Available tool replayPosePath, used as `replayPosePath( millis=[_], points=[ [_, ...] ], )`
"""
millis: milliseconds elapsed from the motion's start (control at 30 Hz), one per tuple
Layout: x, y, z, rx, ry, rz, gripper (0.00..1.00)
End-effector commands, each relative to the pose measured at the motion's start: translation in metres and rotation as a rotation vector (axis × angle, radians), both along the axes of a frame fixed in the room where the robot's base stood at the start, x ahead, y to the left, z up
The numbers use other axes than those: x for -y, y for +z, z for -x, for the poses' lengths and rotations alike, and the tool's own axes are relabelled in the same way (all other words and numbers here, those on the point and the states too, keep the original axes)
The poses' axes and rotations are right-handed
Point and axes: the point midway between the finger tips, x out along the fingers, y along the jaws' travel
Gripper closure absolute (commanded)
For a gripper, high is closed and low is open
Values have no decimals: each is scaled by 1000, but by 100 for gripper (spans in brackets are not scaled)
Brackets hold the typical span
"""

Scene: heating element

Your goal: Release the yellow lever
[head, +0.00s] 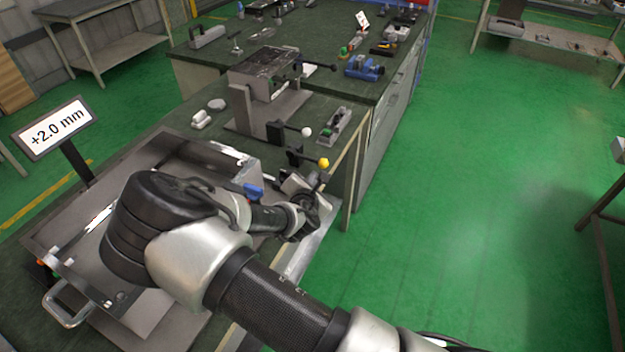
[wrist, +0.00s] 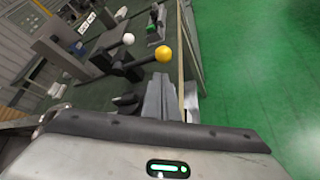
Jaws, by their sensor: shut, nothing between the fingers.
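The yellow lever (head: 323,162) has a yellow ball knob on a dark arm, which reaches right from a dark block beside the metal stand. In the wrist view its yellow knob (wrist: 163,53) is just beyond my fingertips. My gripper (head: 318,183) is shut and empty, just below the knob in the head view. In the wrist view my closed fingers (wrist: 158,82) point toward the knob. I cannot tell whether they touch the lever. The lever's dark arm shows left of the knob in the wrist view.
A white-knobbed lever (head: 306,132) stands behind the yellow one. A metal stand (head: 262,95) is on the dark bench. A blue vise (head: 363,68) sits farther back. Green floor on the right is open.

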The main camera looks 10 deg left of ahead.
Motion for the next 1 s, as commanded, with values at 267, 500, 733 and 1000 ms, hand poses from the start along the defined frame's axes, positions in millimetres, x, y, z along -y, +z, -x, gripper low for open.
replayPosePath(
  millis=[267, 500, 733, 1000],
  points=[
    [2, -19, -42, -1, -2, -2, 100],
    [2, -25, -54, 0, 0, -1, 100],
    [2, -25, -54, -1, -1, -1, 100],
    [2, -22, -54, -9, 0, 25, 100]
  ],
)
